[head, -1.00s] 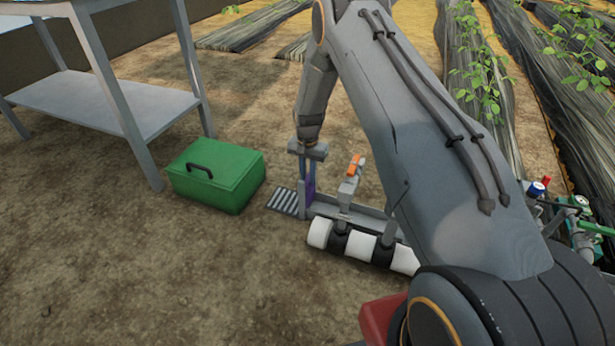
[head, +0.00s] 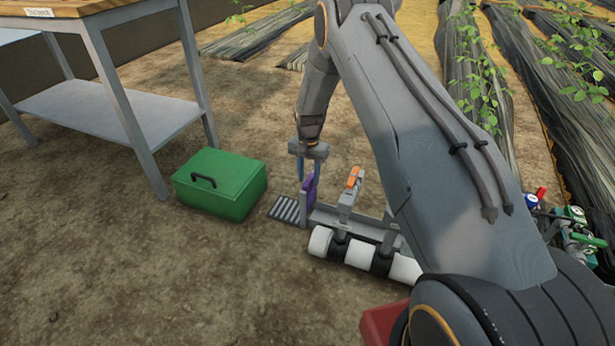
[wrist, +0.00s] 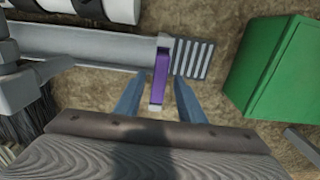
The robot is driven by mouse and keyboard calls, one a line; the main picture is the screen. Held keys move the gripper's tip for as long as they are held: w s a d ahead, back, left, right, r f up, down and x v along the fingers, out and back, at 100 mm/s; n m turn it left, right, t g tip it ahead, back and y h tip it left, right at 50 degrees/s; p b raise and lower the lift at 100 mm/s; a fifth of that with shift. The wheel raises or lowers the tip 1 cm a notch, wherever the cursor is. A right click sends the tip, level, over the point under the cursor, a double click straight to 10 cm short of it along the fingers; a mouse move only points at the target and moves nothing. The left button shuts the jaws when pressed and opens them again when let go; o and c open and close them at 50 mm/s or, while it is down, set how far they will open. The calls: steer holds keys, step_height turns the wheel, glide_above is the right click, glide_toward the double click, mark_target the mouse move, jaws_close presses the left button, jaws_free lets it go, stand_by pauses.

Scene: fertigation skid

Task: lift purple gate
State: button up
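The purple gate (head: 311,190) is a narrow upright plate at the left end of a grey channel (head: 350,222), beside a slatted grate. In the wrist view the gate (wrist: 161,72) shows as a purple strip with a grey top edge. My gripper (head: 305,177) is open, with blue fingers pointing down close above the gate. In the wrist view the fingertips (wrist: 158,82) lie one on each side of the gate, with a gap on both sides. I cannot tell how far down the fingers reach along it.
A green box (head: 222,183) sits left of the grate (head: 286,209). An orange-handled lever (head: 350,188) and a white pipe (head: 358,254) with black bands are right of the gate. A metal bench (head: 120,110) stands at left. Bare soil lies in front.

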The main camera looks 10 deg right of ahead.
step_height(320, 180, up, 8)
steer(key=p, duration=0.3)
steer(key=shift+f, duration=0.1)
stand_by(0.4)
